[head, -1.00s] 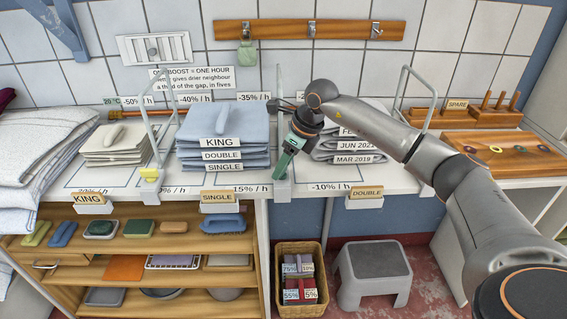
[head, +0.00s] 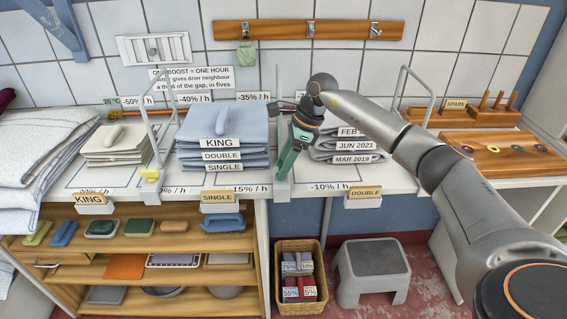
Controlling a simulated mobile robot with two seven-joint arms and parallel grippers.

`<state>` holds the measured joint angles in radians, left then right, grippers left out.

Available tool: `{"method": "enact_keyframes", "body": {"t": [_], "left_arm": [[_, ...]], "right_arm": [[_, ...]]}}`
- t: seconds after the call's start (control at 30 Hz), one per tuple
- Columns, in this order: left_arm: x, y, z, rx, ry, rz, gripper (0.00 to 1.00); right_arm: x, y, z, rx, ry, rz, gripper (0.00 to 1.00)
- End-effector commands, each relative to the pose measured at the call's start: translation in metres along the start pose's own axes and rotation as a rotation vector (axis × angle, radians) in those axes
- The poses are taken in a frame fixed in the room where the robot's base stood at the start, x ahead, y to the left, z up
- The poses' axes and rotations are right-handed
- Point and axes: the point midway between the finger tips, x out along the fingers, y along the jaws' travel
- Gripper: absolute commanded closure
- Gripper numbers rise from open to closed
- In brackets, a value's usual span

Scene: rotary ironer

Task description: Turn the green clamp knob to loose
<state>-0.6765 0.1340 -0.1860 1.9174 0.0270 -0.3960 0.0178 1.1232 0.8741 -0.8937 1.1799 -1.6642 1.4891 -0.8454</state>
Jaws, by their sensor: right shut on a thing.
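The middle clamp (head: 283,190) grips the front edge of the table, at the foot of a clear upright divider. My right gripper (head: 282,174) reaches down to the top of this clamp. Its long green fingers are tilted and shut at the tips. The green clamp knob is hidden behind the fingertips, where they close on it, so its turned position cannot be read. A yellow knob (head: 151,175) sits on the left clamp, clear of my gripper. My left gripper is not in view.
Folded blue linen (head: 222,130) lies left of the gripper and a grey stack (head: 348,148) right of it. Wire-framed dividers stand between stacks. A wicker basket (head: 300,305) and grey step stool (head: 372,262) stand below on the floor.

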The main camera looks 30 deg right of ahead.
Motion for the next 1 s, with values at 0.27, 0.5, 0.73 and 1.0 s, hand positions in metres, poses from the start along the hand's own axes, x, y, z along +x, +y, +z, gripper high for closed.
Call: {"method": "enact_keyframes", "body": {"t": [0.27,0.5,0.73,1.0], "left_arm": [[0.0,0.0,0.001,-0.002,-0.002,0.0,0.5],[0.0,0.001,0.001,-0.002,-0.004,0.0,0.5],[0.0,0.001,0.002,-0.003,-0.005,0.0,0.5],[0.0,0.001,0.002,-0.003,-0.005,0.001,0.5]], "right_arm": [[-0.001,0.0,0.0,-0.005,0.0,-0.001,0.98],[-0.001,0.0,0.0,-0.004,0.0,-0.001,0.22],[0.0,0.0,0.0,-0.003,0.0,0.0,0.12],[-0.015,-0.001,0.001,-0.002,-0.002,-0.003,0.12]]}}
